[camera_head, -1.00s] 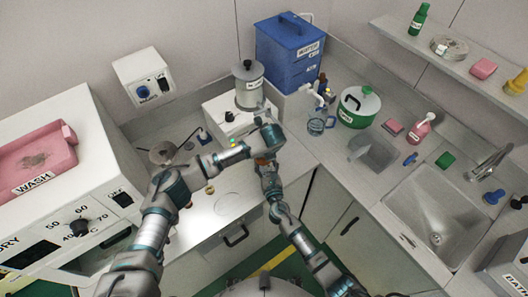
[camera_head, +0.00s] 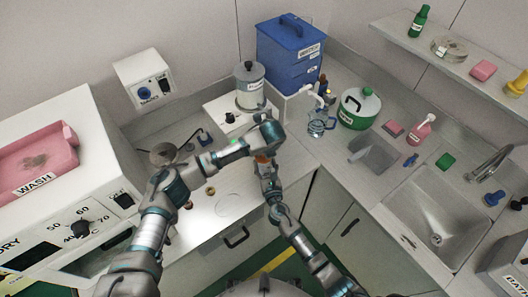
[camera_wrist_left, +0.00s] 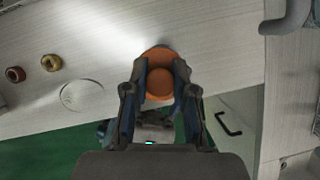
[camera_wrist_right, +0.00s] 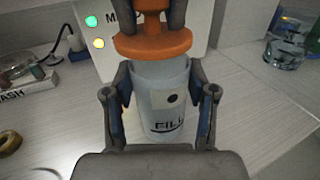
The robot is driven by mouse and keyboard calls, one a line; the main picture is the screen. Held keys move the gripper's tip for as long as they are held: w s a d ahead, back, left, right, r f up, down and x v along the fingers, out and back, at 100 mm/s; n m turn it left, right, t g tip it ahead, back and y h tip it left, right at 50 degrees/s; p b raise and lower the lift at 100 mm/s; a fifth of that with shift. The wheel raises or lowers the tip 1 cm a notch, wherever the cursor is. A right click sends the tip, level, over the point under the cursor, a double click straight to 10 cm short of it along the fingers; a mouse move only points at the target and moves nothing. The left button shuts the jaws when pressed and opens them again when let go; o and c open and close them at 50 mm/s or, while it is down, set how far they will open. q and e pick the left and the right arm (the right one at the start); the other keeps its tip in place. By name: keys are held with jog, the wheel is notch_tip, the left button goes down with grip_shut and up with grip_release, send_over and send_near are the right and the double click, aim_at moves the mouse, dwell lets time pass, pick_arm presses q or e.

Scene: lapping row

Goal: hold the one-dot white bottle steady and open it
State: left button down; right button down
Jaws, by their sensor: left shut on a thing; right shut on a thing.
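The white bottle (camera_wrist_right: 160,85) stands upright in the right wrist view, with one black dot and a partly hidden label on its side. My right gripper (camera_wrist_right: 160,98) is shut around its body. The orange cap (camera_wrist_right: 153,43) is at the bottle's mouth, gripped from above by my left gripper (camera_wrist_left: 160,76). The left wrist view shows the cap's round orange top (camera_wrist_left: 160,84) between the fingers, with the bottle hidden below. I cannot tell whether the cap still touches the rim. In the head view a bit of orange (camera_head: 263,159) shows between the grippers; the bottle is hidden.
A white machine with lit lamps (camera_wrist_right: 91,20) stands behind the bottle.

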pick_arm(q)
jog(key=shift+a+r, duration=0.15)
jog(key=shift+a, duration=0.15)
pick_arm(e)
jog(key=shift+a, duration=0.25)
pick_arm(q)
jog(key=shift+d, duration=0.1)
jog(key=shift+d+r, duration=0.1)
jog(key=shift+r, duration=0.25)
pick_arm(e)
jog(key=shift+d, duration=0.15)
pick_arm(q)
notch_tip(320, 180, up, 3)
jog(key=shift+d+r, duration=0.15)
jog(key=shift+r, duration=0.05)
pick_arm(e)
jog(key=shift+d, duration=0.1)
pick_arm(q)
jog(key=shift+a, duration=0.25)
pick_arm(e)
jog(key=shift+c, duration=1.3)
grip_release()
pick_arm(q)
jog(key=shift+d, duration=0.1)
pick_arm(e)
jog(key=shift+s, duration=0.25)
jog(key=v, duration=1.1)
jog(key=shift+s, duration=0.25)
